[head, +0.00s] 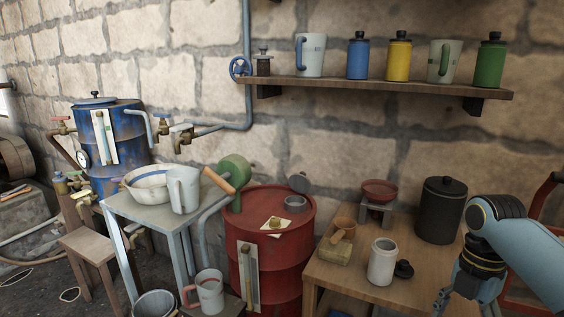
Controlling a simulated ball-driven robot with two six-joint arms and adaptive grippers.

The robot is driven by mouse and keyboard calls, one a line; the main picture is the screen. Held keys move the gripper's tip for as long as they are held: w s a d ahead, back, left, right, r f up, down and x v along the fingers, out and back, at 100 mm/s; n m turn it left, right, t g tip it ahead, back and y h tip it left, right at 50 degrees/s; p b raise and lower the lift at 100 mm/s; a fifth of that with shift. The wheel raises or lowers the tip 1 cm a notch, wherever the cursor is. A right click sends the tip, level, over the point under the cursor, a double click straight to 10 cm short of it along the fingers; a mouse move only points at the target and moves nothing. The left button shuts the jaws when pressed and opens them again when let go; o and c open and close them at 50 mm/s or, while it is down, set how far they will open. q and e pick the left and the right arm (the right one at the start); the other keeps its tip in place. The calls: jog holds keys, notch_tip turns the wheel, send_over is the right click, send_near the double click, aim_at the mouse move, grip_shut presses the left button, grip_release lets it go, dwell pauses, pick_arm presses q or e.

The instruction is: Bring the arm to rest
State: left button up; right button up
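My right arm comes in from the right edge over the wooden table (340,285). Its light blue-grey links bend downward at a dark joint, and the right gripper (462,302) hangs at the bottom edge of the head view. One finger part shows at its left side; the fingertips are cut off, so I cannot tell whether it is open or shut. No held thing shows. My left gripper is not in view.
A black canister (440,210) stands behind the arm. A red drum (275,258) stands left of the table, and a grey table (150,212) with a basin and a jug is farther left. A wall shelf (375,88) holds mugs and canisters. The table's front middle is clear.

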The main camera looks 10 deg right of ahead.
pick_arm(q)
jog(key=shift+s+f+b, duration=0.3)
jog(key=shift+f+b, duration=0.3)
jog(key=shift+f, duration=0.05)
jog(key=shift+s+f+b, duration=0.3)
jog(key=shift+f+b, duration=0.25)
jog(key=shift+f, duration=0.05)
pick_arm(e)
jog(key=s+a+f+m+t, duration=0.1)
jog(key=s+a+f+m, duration=0.1)
jog(key=s+f+m, duration=0.9)
jog(key=s+a+f+m+t+h, duration=0.1)
jog(key=s+a+f+m, duration=0.2)
jog(key=s+f+m, duration=0.8)
jog(key=s+f, duration=1.5)
jog(key=s, duration=0.3)
jog(key=shift+s+a, duration=0.15)
jog(key=shift+s, duration=0.15)
